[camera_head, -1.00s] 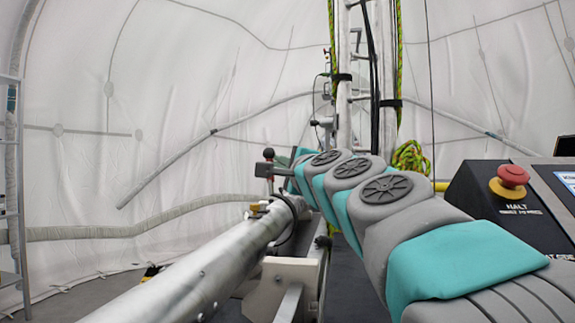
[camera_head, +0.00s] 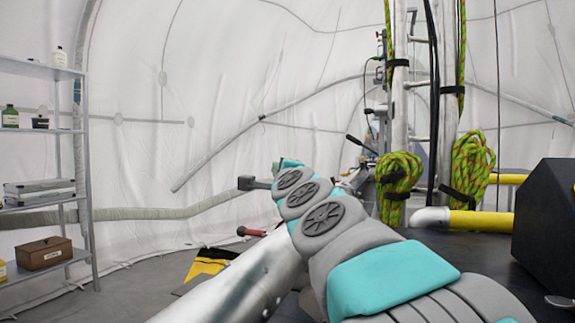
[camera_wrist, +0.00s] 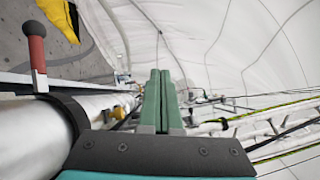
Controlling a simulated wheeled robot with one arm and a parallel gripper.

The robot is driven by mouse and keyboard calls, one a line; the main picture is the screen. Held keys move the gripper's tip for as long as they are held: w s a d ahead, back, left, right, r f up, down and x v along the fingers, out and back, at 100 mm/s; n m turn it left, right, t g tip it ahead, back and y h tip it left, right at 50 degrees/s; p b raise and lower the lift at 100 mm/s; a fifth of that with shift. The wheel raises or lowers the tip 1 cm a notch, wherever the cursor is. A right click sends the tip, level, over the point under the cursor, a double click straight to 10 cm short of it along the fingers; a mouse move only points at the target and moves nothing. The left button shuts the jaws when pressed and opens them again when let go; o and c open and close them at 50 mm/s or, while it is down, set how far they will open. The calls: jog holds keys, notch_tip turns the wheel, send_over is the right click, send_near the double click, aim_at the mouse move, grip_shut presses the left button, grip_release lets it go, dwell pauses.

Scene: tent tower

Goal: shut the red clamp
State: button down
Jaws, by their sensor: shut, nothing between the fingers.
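The red clamp (camera_head: 257,232) has a red-gripped lever with a dark knob. In the head view the lever points out to the left, nearly level, beside the silver pipe (camera_head: 262,272). In the wrist view the lever (camera_wrist: 37,55) is at the far left, rising from a dark band around the pipe (camera_wrist: 25,125). My gripper (camera_wrist: 160,75) has its two green fingers together, empty, to the right of the lever and apart from it. In the head view my arm hides most of the gripper. I cannot tell whether the clamp is shut.
A shelf rack (camera_head: 78,160) with bottles and boxes stands at the left. A yellow-and-black bag (camera_head: 208,265) lies on the floor. Coiled green ropes (camera_head: 472,168) hang on the tower at the right, near a yellow pipe (camera_head: 480,221) and a black box (camera_head: 548,228).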

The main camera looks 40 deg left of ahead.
jog(key=shift+a+f, duration=0.2)
jog(key=shift+a, duration=0.05)
jog(key=shift+s+d, duration=0.1)
dwell(0.4)
jog(key=b+v, duration=0.4)
jog(key=v, duration=0.3)
jog(key=shift+s+d, duration=0.2)
dwell(0.4)
